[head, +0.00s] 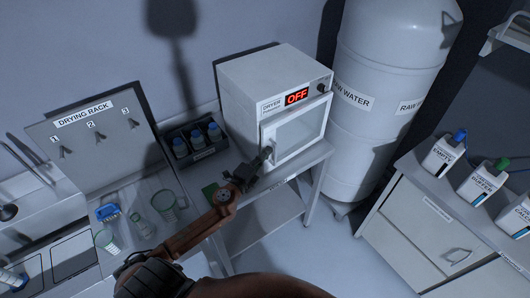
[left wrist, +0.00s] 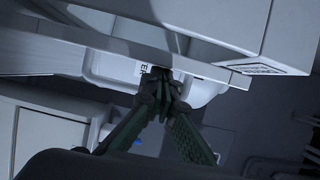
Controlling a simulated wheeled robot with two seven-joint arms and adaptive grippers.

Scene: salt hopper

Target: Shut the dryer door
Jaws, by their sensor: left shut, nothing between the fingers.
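The white dryer (head: 240,88) stands on a small table, with a red OFF display (head: 297,96) on its front. Its door (head: 299,131), with a grey window, lies across the front, close to the body. I cannot tell whether it is flush or slightly ajar. My left gripper (head: 265,154) is at the door's lower left edge, by the handle area. Its fingers are shut and empty. Whether they touch the door is unclear. In the left wrist view the closed fingertips (left wrist: 165,84) are close to a pale panel edge. My right gripper is not in view.
A dark rack of blue-capped bottles (head: 197,141) stands left of the dryer. The drying rack (head: 92,140) and glassware are further left. A raw water tank (head: 388,75) stands close on the right. Several labelled containers (head: 443,152) stand on the right cabinet.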

